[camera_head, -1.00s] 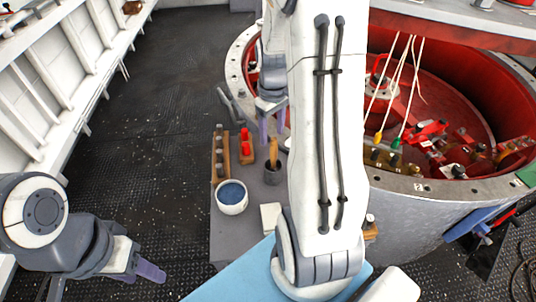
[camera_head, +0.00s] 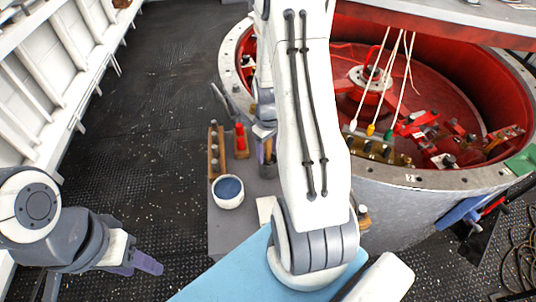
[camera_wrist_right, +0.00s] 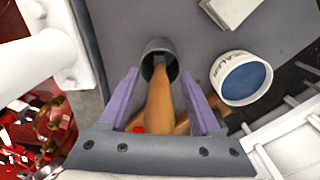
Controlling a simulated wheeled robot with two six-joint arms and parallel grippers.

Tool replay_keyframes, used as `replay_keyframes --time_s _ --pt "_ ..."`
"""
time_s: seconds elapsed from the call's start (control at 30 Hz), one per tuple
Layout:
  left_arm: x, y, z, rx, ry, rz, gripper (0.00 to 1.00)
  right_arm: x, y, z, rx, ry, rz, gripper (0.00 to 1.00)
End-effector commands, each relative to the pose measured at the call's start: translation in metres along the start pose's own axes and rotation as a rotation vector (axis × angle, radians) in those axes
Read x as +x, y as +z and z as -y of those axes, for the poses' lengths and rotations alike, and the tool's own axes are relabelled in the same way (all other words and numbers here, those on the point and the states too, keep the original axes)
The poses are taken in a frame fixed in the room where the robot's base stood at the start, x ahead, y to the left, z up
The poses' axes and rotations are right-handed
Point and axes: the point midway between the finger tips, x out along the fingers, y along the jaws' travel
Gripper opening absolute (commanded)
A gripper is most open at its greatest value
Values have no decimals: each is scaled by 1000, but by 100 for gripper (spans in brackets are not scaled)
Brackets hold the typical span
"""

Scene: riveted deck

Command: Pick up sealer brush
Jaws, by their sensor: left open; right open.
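The sealer brush (camera_wrist_right: 159,100) has a wooden handle and stands in a dark cup (camera_wrist_right: 150,44) in the right wrist view. Its lower end is hidden inside the cup. My right gripper (camera_wrist_right: 161,88) is open, with its purple fingers on either side of the handle and visible gaps between. In the head view a bit of the handle (camera_head: 268,150) shows beside my right gripper (camera_head: 263,134), and my right arm hides much around it. My left gripper (camera_head: 147,264) is open and empty over the floor at the lower left.
A white bowl of blue stuff (camera_head: 228,191) stands on the grey bench (camera_head: 228,233), near the cup. Wooden racks with red and dark items (camera_head: 214,150) stand behind it. A large round red-lined housing (camera_head: 437,182) is at the right. Dark floor lies left.

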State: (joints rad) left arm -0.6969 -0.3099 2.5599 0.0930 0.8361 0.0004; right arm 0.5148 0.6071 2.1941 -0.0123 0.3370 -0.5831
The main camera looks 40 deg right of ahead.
Motion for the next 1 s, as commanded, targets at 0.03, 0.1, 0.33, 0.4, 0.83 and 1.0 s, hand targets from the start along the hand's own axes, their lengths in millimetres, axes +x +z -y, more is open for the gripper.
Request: replay_keyframes --time_s 0.03,0.1,0.33,0.4,0.83,1.0 --pt "0 0 0 0 0 0 50 0 0 0 0 0 0 64" --pt "0 0 0 0 0 0 50 0 0 0 0 0 0 42" --pt "0 0 0 0 0 0 50 0 0 0 0 0 0 0" --pt "0 0 0 0 0 0 50 0 0 0 0 0 0 0" --pt "7 0 0 0 0 0 50 -48 -1 -1 0 4 -6 0" --pt "10 0 1 1 0 0 50 -80 -1 -1 0 3 -5 0"
